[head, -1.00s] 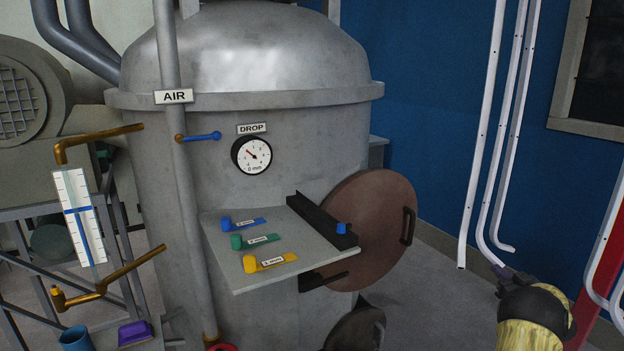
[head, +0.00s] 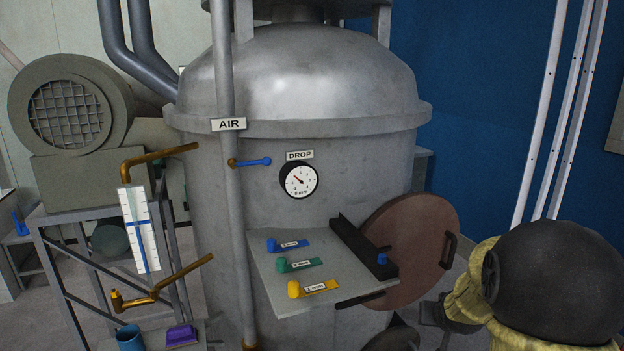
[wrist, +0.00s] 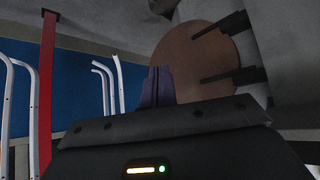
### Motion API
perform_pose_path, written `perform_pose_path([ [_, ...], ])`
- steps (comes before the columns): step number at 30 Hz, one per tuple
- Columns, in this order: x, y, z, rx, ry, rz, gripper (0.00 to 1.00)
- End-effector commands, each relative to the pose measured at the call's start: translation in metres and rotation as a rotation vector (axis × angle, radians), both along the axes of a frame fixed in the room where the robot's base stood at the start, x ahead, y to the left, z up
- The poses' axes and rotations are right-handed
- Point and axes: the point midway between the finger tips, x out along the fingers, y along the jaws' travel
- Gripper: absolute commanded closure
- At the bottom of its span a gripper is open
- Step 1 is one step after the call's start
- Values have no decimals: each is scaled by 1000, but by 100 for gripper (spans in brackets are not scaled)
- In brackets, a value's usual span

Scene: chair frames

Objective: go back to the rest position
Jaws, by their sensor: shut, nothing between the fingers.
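My gripper (wrist: 157,88) shows in the wrist view as two dark purple fingers close together, with nothing between them. In the head view my yellow and black arm fills the lower right, and the dark end of it (head: 436,312) is partly hidden and hard to make out. It appears in front of the floor, right of the tank's shelf and below the round brown door. The fingers appear apart from anything around them.
A large grey tank (head: 300,110) stands in the middle, with a shelf (head: 265,265) carrying blue, green and yellow tagged pieces. The round brown door (head: 425,240) stands open at its right. White pipes (head: 565,110) run along the blue wall. A gauge stand (head: 60,270) is at left.

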Motion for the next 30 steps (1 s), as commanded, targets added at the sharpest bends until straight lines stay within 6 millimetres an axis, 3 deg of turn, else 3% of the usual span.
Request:
perform_pose_path([
  [1, -21, 25, 5, 15, 57, 29, 100],
  [6, -101, 91, 1, 57, 273, 128, 100],
  [9, -148, 120, -1, 75, 387, 190, 100],
  [12, -181, 137, -3, 88, 465, 232, 100],
  [16, -198, 144, -5, 93, 505, 252, 100],
  [30, -196, 143, -5, 94, 503, 249, 100],
])
